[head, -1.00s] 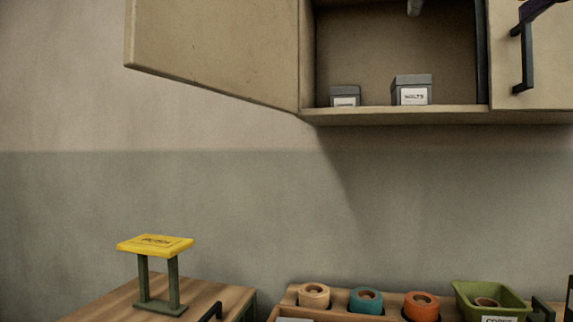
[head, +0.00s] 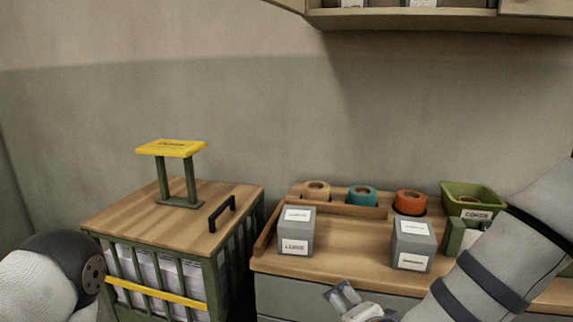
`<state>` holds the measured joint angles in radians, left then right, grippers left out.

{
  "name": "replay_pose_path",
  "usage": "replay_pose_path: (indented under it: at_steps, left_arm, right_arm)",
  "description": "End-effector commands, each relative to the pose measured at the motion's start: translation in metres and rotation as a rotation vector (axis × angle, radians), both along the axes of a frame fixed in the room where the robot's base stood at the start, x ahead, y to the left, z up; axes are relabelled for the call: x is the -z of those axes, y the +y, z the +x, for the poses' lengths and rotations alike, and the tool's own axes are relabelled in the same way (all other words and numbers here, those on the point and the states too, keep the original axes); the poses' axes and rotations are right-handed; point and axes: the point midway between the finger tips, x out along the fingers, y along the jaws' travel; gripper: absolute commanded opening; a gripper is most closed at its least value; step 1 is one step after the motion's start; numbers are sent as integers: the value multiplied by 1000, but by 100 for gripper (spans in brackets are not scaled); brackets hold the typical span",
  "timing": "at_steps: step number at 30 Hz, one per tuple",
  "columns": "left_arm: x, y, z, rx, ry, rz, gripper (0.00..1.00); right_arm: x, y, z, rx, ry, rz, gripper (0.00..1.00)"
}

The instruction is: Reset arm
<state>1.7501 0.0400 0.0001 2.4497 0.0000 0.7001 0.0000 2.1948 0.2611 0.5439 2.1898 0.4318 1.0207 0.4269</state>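My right arm (head: 500,255) comes in from the right and slopes down across the lower right. A small grey metal part at the bottom edge, right of the middle, looks like part of my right gripper (head: 346,298); most of it is cut off, so its opening cannot be told. It is in front of the workbench drawers. My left arm (head: 55,280) shows only as a dark joint and pale link at the lower left. My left gripper is out of view.
The workbench (head: 345,252) holds two grey boxes, a teal tape roll (head: 362,196), other rolls and a green bin (head: 472,197). A wall cabinet (head: 400,22) hangs above.

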Motion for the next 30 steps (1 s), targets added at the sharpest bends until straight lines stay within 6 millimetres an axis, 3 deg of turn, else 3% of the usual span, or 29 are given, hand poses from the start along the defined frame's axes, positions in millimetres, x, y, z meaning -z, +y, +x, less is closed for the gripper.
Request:
replay_pose_path:
  at_steps: [1,3,5,6,9,13,15,18,30]
  left_arm:
    - [0,0,0,0,-1,0,32]
    - [0,0,0,0,-1,0,32]
    - [0,0,0,0,-1,0,32]
    - [0,0,0,0,-1,0,32]
    - [0,0,0,0,-1,0,32]
    - [0,0,0,0,-1,0,32]
    - [0,0,0,0,-1,0,32]
    - [0,0,0,0,-1,0,32]
    - [0,0,0,0,-1,0,32]
  right_arm:
    - [38,-5,-31,-94,91,-77,89]
    - [87,-16,-81,-243,223,-181,89]
    - [121,-28,-128,-378,341,-256,89]
    - [140,-38,-161,-468,419,-299,89]
    - [171,-63,-242,-687,601,-379,89]
    - [183,-92,-318,-898,773,-426,89]
    - [183,-101,-341,-966,827,-433,89]
    - [182,-106,-355,-1006,857,-437,89]
    - [182,-106,-354,-1004,856,-436,89]
